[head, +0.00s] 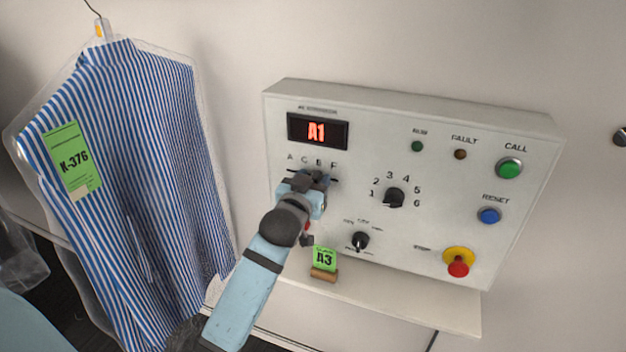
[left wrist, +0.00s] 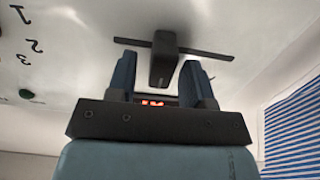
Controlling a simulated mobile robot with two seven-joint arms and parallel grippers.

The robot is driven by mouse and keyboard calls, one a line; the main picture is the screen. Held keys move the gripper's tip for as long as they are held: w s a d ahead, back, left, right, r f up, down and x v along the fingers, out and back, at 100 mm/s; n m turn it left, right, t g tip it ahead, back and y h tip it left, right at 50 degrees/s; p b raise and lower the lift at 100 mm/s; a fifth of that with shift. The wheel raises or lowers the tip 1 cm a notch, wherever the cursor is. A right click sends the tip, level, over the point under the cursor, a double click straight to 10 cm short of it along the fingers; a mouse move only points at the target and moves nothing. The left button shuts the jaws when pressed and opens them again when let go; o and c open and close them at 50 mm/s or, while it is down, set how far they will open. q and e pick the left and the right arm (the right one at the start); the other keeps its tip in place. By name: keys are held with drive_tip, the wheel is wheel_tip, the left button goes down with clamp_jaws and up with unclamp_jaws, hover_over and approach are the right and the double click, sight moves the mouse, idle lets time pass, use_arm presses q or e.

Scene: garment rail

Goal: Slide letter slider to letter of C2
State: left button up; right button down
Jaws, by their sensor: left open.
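The control panel (head: 430,150) is a pale box on the wall; its red display (head: 317,131) reads A1. Under the display is a row of letters, A, C, B and F as far as I can read. The letter slider (left wrist: 163,60) is a dark block on a thin dark slot (left wrist: 212,54) in the left wrist view. My left gripper (head: 312,184) is at the slot and mostly hides the slider in the head view. In the left wrist view the gripper (left wrist: 160,82) is open, one finger on each side of the slider; contact is unclear. My right gripper is out of view.
The number dial (head: 394,197) is right of my gripper, a smaller knob (head: 360,241) below it. A green A3 tag (head: 324,259) stands on the shelf (head: 420,303). Green, blue and red buttons are on the panel's right. A bagged striped shirt (head: 150,150) hangs at left.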

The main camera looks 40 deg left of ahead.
use_arm(q)
drive_tip(key=shift+c, duration=0.2)
clamp_jaws()
drive_tip(key=a, duration=0.2)
drive_tip(key=s+a+p, duration=0.1)
drive_tip(key=shift+a, duration=0.35)
drive_tip(key=shift+o, duration=0.2)
unclamp_jaws()
drive_tip(key=shift+w+d, duration=0.1)
drive_tip(key=shift+d, duration=0.1)
drive_tip(key=shift+a, duration=0.1)
